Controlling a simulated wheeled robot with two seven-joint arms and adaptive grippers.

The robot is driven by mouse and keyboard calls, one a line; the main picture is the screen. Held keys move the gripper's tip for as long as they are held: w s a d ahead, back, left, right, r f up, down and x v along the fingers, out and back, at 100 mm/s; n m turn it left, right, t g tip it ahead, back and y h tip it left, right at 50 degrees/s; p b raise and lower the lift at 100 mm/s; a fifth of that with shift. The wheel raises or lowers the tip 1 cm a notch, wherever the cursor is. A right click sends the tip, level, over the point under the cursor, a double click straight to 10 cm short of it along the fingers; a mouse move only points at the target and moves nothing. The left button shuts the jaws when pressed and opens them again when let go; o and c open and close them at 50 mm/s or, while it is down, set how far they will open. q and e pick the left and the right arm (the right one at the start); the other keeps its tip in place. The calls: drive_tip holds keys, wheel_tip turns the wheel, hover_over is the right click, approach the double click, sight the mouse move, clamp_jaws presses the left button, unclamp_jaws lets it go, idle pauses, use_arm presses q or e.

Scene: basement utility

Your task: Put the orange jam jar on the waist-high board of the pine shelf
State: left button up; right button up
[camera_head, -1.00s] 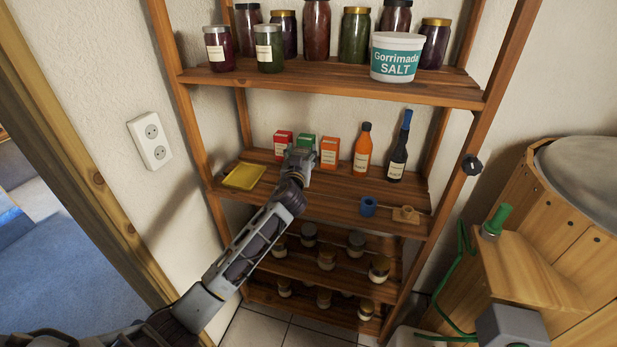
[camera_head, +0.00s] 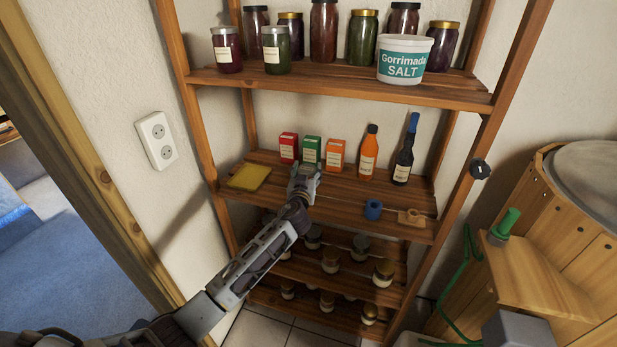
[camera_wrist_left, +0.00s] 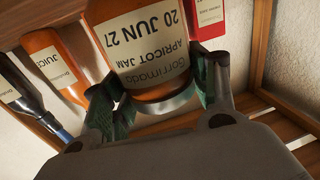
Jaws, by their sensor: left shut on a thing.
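The orange jam jar (camera_wrist_left: 140,45) with a cream "APRICOT JAM" label fills the middle of the left wrist view, upside down there. My left gripper (camera_head: 305,178) is shut on it, with a finger on each side in the wrist view (camera_wrist_left: 160,95). In the head view the jar is hidden behind the gripper. The gripper is at the middle board (camera_head: 345,195) of the pine shelf (camera_head: 192,110), in front of a green box. I cannot tell whether the jar touches the board. My right gripper is not in view.
The upper board (camera_head: 440,97) hangs above, with jars and a salt tub (camera_head: 404,62).

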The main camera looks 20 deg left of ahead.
use_arm(q)
drive_tip(key=shift+f, duration=1.05)
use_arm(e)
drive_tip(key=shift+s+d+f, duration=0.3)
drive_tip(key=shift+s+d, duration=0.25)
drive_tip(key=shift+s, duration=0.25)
use_arm(q)
drive_tip(key=shift+b, duration=0.3)
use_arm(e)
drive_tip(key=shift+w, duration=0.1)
